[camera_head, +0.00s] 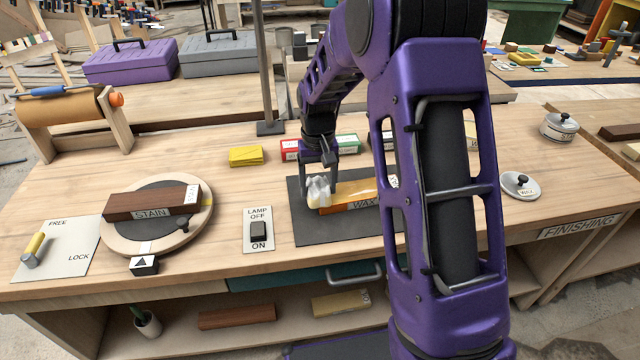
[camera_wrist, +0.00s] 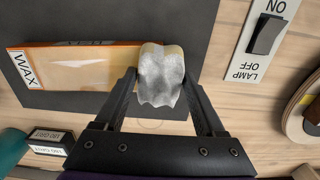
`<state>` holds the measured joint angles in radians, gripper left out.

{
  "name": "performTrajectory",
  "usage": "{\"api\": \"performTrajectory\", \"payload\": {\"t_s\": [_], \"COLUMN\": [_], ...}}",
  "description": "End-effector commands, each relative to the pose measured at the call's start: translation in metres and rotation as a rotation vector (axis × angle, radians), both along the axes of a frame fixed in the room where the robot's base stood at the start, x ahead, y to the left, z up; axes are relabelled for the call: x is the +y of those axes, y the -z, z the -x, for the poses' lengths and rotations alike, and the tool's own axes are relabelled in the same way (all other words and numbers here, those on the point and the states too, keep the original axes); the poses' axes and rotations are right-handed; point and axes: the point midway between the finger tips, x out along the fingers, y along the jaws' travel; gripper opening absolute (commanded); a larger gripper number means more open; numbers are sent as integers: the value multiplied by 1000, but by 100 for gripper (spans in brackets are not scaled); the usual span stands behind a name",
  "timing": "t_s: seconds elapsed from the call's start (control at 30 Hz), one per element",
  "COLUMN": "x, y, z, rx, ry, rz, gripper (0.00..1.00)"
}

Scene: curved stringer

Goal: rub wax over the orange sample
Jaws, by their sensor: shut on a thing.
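The orange sample (camera_head: 345,197) is a flat block labelled WAX, lying on a dark mat (camera_head: 308,228) in the middle of the bench. In the wrist view the sample (camera_wrist: 75,70) runs left from the gripper, with a glossy orange strip along its upper edge and a paler face below. My gripper (camera_head: 318,165) is shut on a crumpled white-grey cloth (camera_wrist: 161,78). The cloth (camera_head: 319,190) is at the sample's left end and covers that end. Whether it presses on the surface I cannot tell. My arm hides the sample's right part in the head view.
A turntable (camera_head: 117,239) with a dark STAIN block stands left. A lamp switch (camera_head: 259,231) lies between it and the mat.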

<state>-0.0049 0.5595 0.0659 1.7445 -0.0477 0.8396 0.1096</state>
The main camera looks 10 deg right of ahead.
Motion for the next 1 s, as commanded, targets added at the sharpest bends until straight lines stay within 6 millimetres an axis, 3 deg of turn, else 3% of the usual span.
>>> {"api": "performTrajectory", "payload": {"t_s": [0.1, 0.17, 0.7, 1.0], "x": [1, 0, -2, -2], "y": [-8, -25, -71, -81], "z": [0, 0, 1, 1], "rx": [1, -3, -1, 0], "ry": [1, 1, 1, 1], "rz": [0, 0, 0, 0], "gripper": [27, 27, 27, 27]}}
